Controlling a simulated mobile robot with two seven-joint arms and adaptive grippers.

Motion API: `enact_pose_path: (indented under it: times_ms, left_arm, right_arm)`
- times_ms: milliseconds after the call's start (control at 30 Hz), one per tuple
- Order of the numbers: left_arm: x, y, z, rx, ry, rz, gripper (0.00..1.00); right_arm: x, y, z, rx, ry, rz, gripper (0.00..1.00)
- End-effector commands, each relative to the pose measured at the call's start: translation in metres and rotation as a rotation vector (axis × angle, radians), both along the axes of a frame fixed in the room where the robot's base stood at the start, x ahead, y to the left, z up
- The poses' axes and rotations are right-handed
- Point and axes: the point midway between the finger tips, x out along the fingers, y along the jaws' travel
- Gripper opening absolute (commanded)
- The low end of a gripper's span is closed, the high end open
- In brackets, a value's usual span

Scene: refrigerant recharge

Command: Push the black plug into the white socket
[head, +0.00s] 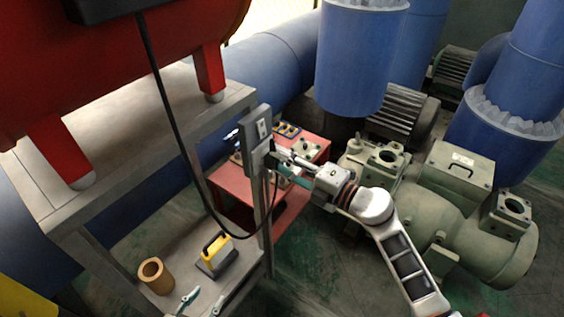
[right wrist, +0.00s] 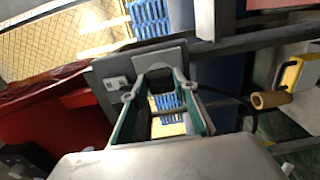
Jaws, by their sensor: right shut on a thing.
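The white socket (head: 262,128) is on the upright grey box (head: 257,158) fixed to the shelf post. It also shows in the right wrist view (right wrist: 117,84). My right gripper (head: 274,156) is at the box's right side, just below the socket. Its teal-lined fingers (right wrist: 156,88) are closed on the black plug, which is small and mostly hidden between the fingertips. The black cable (head: 184,150) hangs in a loop and rises to the fingertips. I cannot tell whether the plug touches the box. My left gripper (head: 203,301) is open and empty at the bottom edge.
A grey shelf rack (head: 150,140) carries a red tank (head: 110,70). A yellow-black device (head: 216,254) and a tan cylinder (head: 155,276) stand on its lower shelf. A red table (head: 245,186) stands behind my right gripper, with green pumps (head: 440,205) to the right.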

Motion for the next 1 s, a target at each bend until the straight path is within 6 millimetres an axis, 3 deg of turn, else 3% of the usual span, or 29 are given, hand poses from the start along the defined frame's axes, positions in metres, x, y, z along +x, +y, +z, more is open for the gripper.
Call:
enact_pose_path:
  times_ms: [1000]
  left_arm:
    - [0.0017, 0.0, 0.0083, 0.0, -0.004, 0.0, 0.4]
  right_arm:
    - [-0.0001, 0.0, 0.0015, 0.0, 0.0, 0.001, 0.1]
